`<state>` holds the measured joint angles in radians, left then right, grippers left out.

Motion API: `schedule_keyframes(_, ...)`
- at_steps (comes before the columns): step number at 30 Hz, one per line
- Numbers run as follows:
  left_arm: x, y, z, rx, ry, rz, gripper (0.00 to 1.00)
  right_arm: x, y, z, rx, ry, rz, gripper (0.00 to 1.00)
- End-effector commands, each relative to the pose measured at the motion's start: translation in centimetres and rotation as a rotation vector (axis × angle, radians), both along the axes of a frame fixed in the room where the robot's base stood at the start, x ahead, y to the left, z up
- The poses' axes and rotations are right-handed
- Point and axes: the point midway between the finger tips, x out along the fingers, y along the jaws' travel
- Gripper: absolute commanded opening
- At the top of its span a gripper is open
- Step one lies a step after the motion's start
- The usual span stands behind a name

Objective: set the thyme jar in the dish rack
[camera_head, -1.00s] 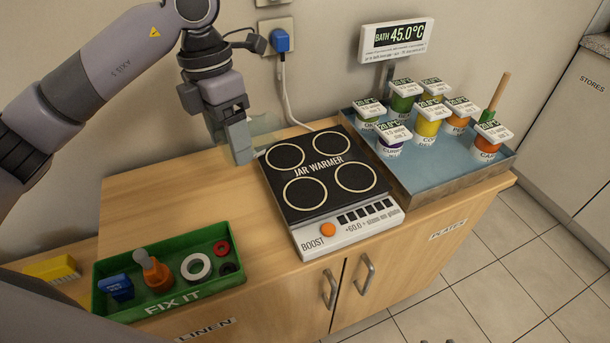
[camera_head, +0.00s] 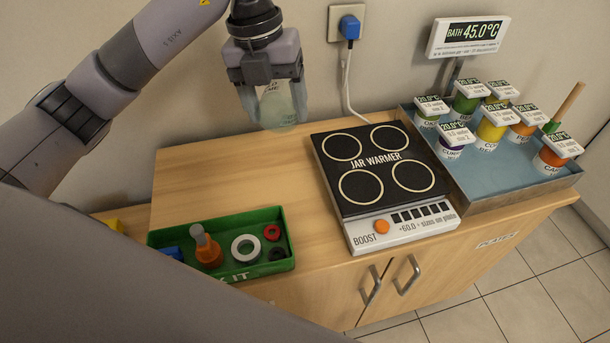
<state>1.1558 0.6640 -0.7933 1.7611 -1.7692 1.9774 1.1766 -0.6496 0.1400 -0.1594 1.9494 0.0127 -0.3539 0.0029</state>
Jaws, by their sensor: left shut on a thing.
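My left gripper (camera_head: 281,112) is in the upper middle of the head view, pointing down. It is shut on a pale, translucent greenish jar (camera_head: 277,105), held upright between the fingers near the wall, left of the jar warmer. The gripper hides part of the jar, and its lettering is too small to read, so I cannot confirm that it is the thyme jar. No dish rack is in view. My right gripper is not in view.
The black-topped jar warmer (camera_head: 346,200) stands mid-counter. Right of it, a blue water bath (camera_head: 487,187) holds several lidded jars, with a display sign (camera_head: 468,38) behind. A green tool tray (camera_head: 268,213) sits front left. Bare wooden counter (camera_head: 220,170) lies between.

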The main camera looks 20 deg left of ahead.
Motion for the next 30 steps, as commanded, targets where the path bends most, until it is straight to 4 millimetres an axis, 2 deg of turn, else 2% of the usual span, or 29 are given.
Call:
schedule_keyframes(9,-0.2,0.1,-8.5,0.002,0.008,-0.001,0.28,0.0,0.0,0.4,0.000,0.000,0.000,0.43)
schedule_keyframes(15,-0.1,0.0,-12.9,0.001,0.004,-0.003,0.28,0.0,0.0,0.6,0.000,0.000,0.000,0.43)
schedule_keyframes(23,-0.1,0.0,-15.0,0.001,0.002,-0.002,0.28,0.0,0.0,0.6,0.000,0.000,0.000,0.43)
schedule_keyframes(30,-0.1,0.0,-18.4,0.001,0.003,-0.002,0.28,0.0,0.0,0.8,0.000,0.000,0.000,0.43)
